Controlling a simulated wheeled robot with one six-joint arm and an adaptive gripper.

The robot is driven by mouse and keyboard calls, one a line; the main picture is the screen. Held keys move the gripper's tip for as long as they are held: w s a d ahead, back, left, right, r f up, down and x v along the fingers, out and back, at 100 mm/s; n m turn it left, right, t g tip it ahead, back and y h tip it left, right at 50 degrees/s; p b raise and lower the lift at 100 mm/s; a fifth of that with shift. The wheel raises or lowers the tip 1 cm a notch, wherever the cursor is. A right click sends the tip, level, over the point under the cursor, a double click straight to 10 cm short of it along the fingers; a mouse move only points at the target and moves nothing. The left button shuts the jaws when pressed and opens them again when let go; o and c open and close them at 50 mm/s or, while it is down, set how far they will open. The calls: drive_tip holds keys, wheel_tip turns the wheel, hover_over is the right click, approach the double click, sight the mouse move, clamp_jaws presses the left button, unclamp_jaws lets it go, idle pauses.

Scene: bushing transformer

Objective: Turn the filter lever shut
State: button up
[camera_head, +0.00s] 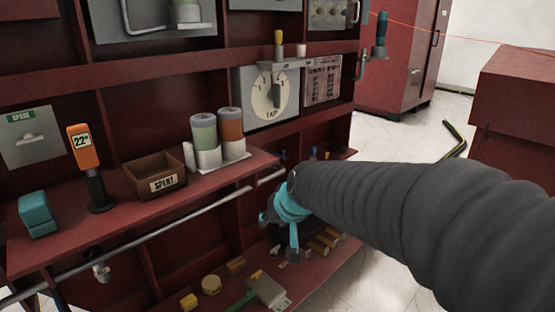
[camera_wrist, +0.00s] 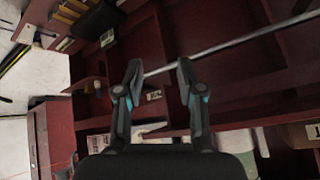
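I cannot pick out the filter lever for certain. In the head view a small blue handle (camera_head: 283,155) shows just above my arm's end, and a small valve-like fitting (camera_head: 101,272) hangs under the pipe at the lower left. My gripper (camera_head: 278,238) is black and cyan and is in front of the cabinet, below the bench edge. In the wrist view my gripper (camera_wrist: 158,70) has its two fingers apart with nothing between them. The grey pipe (camera_wrist: 235,42) crosses behind the fingertips. My arm hides part of the cabinet's right side.
The red bench (camera_head: 110,235) holds an orange meter (camera_head: 83,147), a teal block (camera_head: 38,213), a brown box (camera_head: 155,178) and two canisters (camera_head: 204,135). A dial panel (camera_head: 270,97) is above. Small parts lie on the lower shelf (camera_head: 325,275). Open floor (camera_head: 400,150) is at right.

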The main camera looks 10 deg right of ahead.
drive_tip(key=w+a+f+t+b, duration=0.1)
drive_tip(key=w+a+f, duration=0.15)
drive_tip(key=w, duration=0.35)
drive_tip(key=w+a+f+t+b, duration=0.1)
drive_tip(key=w+a+f+b, duration=0.1)
drive_tip(key=w+f, duration=0.3)
drive_tip(key=m+t+h+b, duration=0.3)
drive_tip(key=m+t+h, duration=0.35)
drive_tip(key=h, duration=0.45)
approach(283, 152)
drive_tip(key=x, duration=1)
drive_tip(key=shift+w+d, duration=0.15)
drive_tip(key=shift+w, duration=0.15)
clamp_jaws()
